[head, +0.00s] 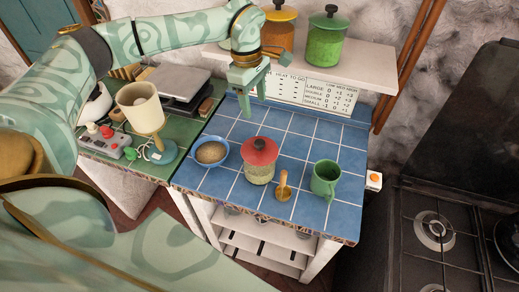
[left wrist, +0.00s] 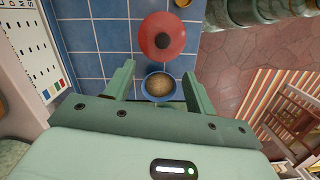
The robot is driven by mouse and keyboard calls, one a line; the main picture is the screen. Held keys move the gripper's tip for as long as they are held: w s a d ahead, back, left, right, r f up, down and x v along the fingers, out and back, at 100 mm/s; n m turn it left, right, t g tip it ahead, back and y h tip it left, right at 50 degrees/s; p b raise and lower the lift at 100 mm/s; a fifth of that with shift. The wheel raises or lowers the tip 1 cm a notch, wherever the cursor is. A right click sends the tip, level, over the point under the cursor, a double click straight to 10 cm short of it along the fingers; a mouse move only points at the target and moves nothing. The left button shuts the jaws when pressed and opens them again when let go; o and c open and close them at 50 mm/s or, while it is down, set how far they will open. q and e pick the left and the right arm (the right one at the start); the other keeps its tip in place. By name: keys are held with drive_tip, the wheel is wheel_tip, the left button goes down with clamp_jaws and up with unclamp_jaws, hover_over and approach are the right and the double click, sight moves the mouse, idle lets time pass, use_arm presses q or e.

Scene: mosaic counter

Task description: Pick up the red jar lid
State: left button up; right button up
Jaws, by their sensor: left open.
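The red jar lid (head: 259,150) sits on a speckled glass jar (head: 259,172) on the blue tiled counter; it has a small dark knob on top. It also shows from above in the left wrist view (left wrist: 150,38). My left gripper (head: 252,106) hangs above the back of the counter, behind and above the lid, with its fingers pointing down. It is open and empty, and the lid lies beyond its fingertips in the left wrist view (left wrist: 157,82). My right gripper is not in view.
A blue bowl of grain (head: 197,160) stands left of the jar. A wooden scoop (head: 283,190) and a green mug (head: 325,180) stand right of it. A shelf (head: 345,62) holds jars with orange and green lids. A stove (head: 440,235) lies at right.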

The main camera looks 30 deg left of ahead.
use_arm(q)
hover_over(260, 142)
drive_tip(key=a, duration=0.1)
drive_tip(key=f, duration=0.7)
drive_tip(key=shift+w+f, duration=0.2)
drive_tip(key=f, duration=0.6)
drive_tip(key=shift+s+d+p, duration=0.25)
drive_tip(key=shift+d+p, duration=0.1)
drive_tip(key=shift+p, duration=0.05)
drive_tip(key=c, duration=1.2)
drive_tip(key=shift+r, duration=0.1)
drive_tip(key=shift+r, duration=0.1)
